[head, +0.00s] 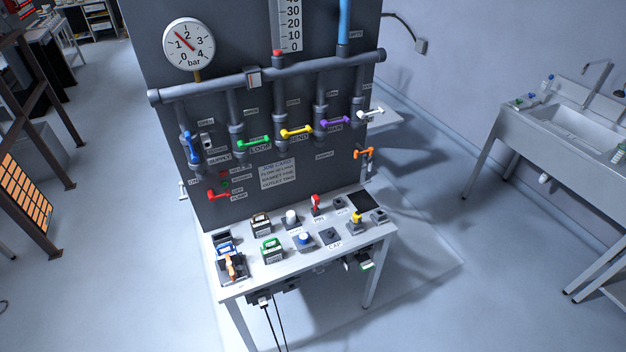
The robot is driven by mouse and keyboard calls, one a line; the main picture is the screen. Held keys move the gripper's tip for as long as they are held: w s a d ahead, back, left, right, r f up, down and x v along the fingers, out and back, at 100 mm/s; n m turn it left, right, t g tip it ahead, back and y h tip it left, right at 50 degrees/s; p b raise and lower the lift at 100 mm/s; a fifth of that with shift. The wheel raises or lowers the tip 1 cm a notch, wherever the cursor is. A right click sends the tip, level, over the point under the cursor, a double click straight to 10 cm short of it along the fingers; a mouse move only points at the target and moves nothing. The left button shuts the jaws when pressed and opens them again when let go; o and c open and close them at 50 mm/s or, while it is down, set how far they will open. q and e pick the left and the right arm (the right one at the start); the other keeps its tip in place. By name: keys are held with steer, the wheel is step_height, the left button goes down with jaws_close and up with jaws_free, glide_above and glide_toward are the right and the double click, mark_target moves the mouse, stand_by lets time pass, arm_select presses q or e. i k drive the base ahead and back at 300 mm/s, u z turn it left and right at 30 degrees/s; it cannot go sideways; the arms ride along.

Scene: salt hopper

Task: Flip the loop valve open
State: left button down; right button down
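The loop valve has a green lever handle (253,141) on a vertical grey pipe of the dark panel. A label reading LOOP (261,149) sits just below the handle. The handle lies roughly horizontal, across its pipe. A small label (251,111) above it is too small to read surely. Neither of my grippers shows in the head view.
A yellow handle (297,132) and a purple handle (336,121) lie crosswise to the right. A blue handle (192,148) stands upright at left. Below, a white table (305,264) carries several fittings. A pressure gauge (189,44) hangs above. A sink (575,125) stands far right.

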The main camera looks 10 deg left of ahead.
mark_target(241, 143)
steer(key=z, duration=0.15)
steer(key=k, duration=0.4)
steer(key=u, duration=0.4)
steer(key=i, duration=0.7)
steer(key=u, duration=0.65)
